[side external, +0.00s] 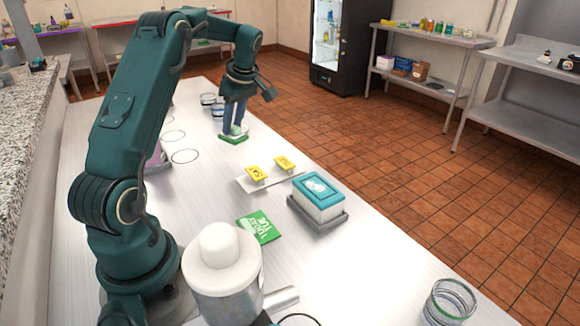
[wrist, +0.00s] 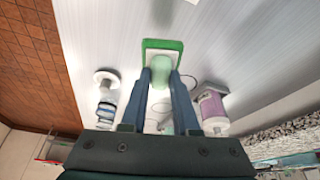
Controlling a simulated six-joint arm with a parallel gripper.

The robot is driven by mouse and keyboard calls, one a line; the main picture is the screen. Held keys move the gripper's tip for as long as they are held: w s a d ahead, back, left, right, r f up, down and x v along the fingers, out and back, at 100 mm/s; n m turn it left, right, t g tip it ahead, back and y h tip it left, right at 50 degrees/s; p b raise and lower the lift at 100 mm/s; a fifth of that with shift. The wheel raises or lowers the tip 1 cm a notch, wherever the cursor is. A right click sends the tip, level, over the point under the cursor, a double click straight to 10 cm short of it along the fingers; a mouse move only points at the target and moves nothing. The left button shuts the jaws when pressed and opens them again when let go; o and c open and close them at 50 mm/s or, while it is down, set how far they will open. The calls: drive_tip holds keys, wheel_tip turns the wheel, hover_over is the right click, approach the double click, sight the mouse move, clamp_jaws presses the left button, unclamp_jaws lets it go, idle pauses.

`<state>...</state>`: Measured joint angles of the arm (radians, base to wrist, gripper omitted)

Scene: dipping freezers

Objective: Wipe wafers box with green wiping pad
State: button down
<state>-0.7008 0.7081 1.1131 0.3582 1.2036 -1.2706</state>
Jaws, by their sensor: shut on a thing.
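My gripper (side external: 235,120) is at the far part of the white table, pointing down, shut on the pale green handle of a green wiping pad (side external: 233,138). In the wrist view, my gripper's two blue fingers (wrist: 161,80) flank the handle, and the pad's green rim (wrist: 162,43) shows beyond them. The pad is on or just above the table; I cannot tell which. A flat green box with white lettering (side external: 258,227), which seems to be the wafers box, lies on the table nearer the camera, well apart from my gripper. Its lettering is not fully readable.
Two yellow-topped pieces (side external: 270,168) stand on a white tray (side external: 245,184). A teal-lidded box (side external: 318,190) sits in a grey tray (side external: 320,225). A white-lidded canister (side external: 222,265) and a glass (side external: 450,303) stand in front.

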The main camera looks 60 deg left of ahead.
drive_tip(key=w+d+r+m, duration=0.1)
drive_tip(key=w+d, duration=0.1)
drive_tip(key=d, duration=0.7)
drive_tip(key=w+d+r, duration=0.2)
drive_tip(key=d, duration=0.8)
drive_tip(key=w+d+r+m, duration=0.1)
drive_tip(key=w+d, duration=0.1)
drive_tip(key=d, duration=0.7)
drive_tip(key=shift+w+d+r+m+t+y, duration=0.3)
drive_tip(key=shift+w+d+r+t, duration=0.1)
drive_tip(key=shift+f, duration=2.15)
drive_tip(key=shift+f, duration=0.2)
drive_tip(key=shift+f, duration=0.65)
drive_tip(key=shift+a, duration=0.15)
